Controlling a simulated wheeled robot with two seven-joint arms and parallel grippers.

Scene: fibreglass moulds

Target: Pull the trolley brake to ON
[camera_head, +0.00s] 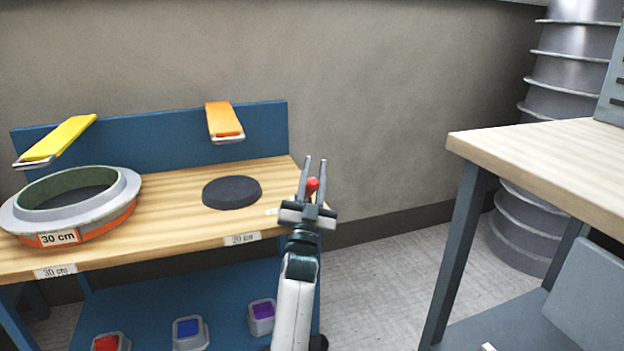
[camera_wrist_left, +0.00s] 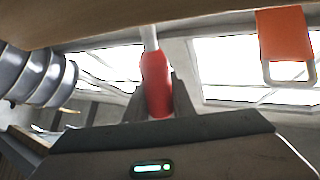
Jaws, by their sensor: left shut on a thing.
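The trolley has a wooden top (camera_head: 165,205) and a blue frame, and stands at the left in the head view. The red brake handle (camera_head: 313,184) is at the trolley's right end. My left gripper (camera_head: 314,166) is there, its two fingers shut on the red handle from either side. In the left wrist view the red handle (camera_wrist_left: 157,85) on its pale rod sits between the fingers of my left gripper (camera_wrist_left: 157,98). I cannot read any ON mark. My right gripper is not in view.
A round mould (camera_head: 72,205) labelled 30 cm and a dark disc (camera_head: 232,192) lie on the trolley top. Yellow (camera_head: 60,139) and orange (camera_head: 224,120) pieces stick out above its back board. A workbench (camera_head: 545,160) stands at right, with clear floor (camera_head: 385,285) between.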

